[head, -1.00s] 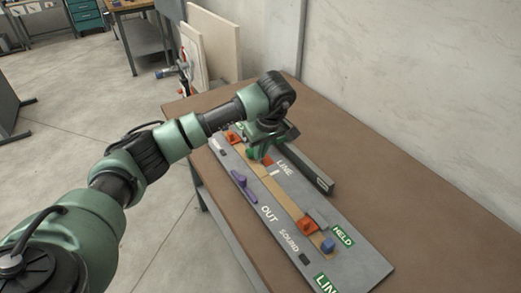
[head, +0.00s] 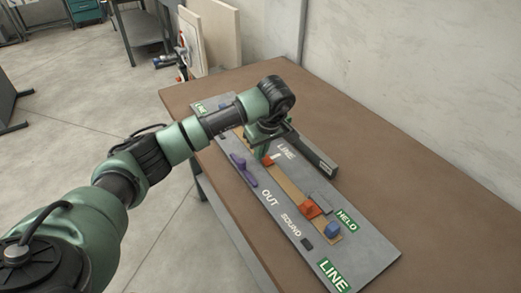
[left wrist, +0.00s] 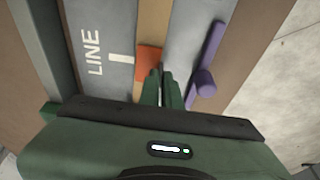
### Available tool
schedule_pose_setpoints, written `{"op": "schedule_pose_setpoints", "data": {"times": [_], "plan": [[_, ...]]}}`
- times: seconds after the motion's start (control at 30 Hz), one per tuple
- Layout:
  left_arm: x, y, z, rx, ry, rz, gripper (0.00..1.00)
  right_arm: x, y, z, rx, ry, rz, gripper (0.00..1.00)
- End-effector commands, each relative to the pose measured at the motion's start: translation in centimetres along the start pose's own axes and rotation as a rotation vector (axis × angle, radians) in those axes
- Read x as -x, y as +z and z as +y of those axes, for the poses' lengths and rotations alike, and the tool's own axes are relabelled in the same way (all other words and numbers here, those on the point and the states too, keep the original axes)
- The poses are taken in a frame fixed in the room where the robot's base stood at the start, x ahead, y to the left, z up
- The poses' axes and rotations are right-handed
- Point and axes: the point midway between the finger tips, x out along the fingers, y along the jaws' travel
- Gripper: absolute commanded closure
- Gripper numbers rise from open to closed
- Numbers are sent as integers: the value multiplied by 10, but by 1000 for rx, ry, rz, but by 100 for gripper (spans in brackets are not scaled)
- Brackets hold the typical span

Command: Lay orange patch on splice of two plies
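The orange patch (head: 268,161) is at the tips of my left gripper (head: 262,154), over the tan ply strip (head: 290,190) on the grey board. In the left wrist view the patch (left wrist: 148,59) covers the strip's width beside a short white mark (left wrist: 122,58) on the board. The left fingers (left wrist: 162,78) are nearly together with the patch's edge at their tips. I cannot tell whether the patch touches the strip. The splice line is not visible; the patch and fingers cover part of the strip. My right gripper is not in view.
The grey board (head: 360,255) lies on a brown table (head: 420,200). An orange clamp (head: 309,208) and a blue block (head: 333,229) sit toward its near end. A purple tool (head: 243,168) lies left of the strip.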

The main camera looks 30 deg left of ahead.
Motion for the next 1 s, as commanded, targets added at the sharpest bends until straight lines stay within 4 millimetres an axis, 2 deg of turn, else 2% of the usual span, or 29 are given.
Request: {"op": "schedule_pose_setpoints", "data": {"times": [0.3, 0.4, 0.77, 0.87, 1.0], "plan": [[-2, 0, 0, 1, 0, 0, 100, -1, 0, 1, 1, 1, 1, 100], [-2, 0, 0, 1, 0, 1, 71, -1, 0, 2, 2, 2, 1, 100], [1, 0, 0, 0, 1, 1, 70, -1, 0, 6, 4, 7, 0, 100], [11, -1, 1, 0, 3, 3, 70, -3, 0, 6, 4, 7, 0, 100], [34, -1, 1, 0, 4, 3, 70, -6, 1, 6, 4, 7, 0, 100]]}}
